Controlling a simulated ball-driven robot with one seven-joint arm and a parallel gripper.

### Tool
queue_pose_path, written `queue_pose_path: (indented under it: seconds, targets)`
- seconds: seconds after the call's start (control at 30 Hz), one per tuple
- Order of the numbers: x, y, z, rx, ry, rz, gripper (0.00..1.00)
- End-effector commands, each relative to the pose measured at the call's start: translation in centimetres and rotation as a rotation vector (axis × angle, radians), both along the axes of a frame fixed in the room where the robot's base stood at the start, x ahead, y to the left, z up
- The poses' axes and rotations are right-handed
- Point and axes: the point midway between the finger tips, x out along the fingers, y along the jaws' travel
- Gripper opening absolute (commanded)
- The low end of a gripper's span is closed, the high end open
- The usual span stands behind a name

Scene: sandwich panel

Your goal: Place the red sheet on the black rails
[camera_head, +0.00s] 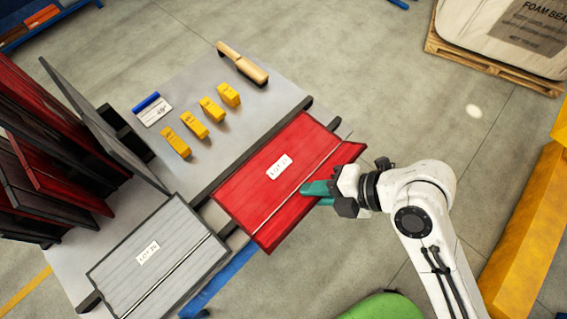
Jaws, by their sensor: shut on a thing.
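The red sheet (255,205) with a white label is a rectangular panel with a raised line along its length. It is at the middle of the view, over the near edge of the grey table. My gripper (316,189), with green fingers, is shut on the red sheet's near long edge, right of its middle. Parts of the black rails (306,104) show past the sheet's far right end and beside the grey panel. The sheet hides most of the rails there, so I cannot tell whether it touches them.
A grey panel (170,260) with a label lies left of the red sheet. Several yellow blocks (228,95), a brush (242,63) and a blue-topped card (152,109) lie on the table (185,85). Upright dark and red panels (50,165) stand at left. A yellow barrier (530,230) is at right.

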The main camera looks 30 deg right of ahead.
Motion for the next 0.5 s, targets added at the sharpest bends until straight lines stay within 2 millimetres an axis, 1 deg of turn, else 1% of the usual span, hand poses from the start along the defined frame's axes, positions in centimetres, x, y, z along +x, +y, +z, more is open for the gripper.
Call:
queue_pose_path:
  seconds: [0.03,0.07,0.2,0.27,0.4,0.5]
  targets:
    - [0.9,-0.1,-1.0,0.000,-0.009,-0.002,0.00]
    - [1.2,-0.2,-1.2,0.000,-0.008,-0.001,0.00]
    - [3.9,-0.8,-2.0,0.001,-0.005,-0.004,0.00]
    - [5.2,-1.1,-2.0,0.002,-0.002,-0.004,0.00]
    - [8.3,-1.7,-3.3,0.003,-0.002,-0.004,0.00]
    - [9.6,-2.1,-5.5,0.003,0.002,-0.004,0.00]
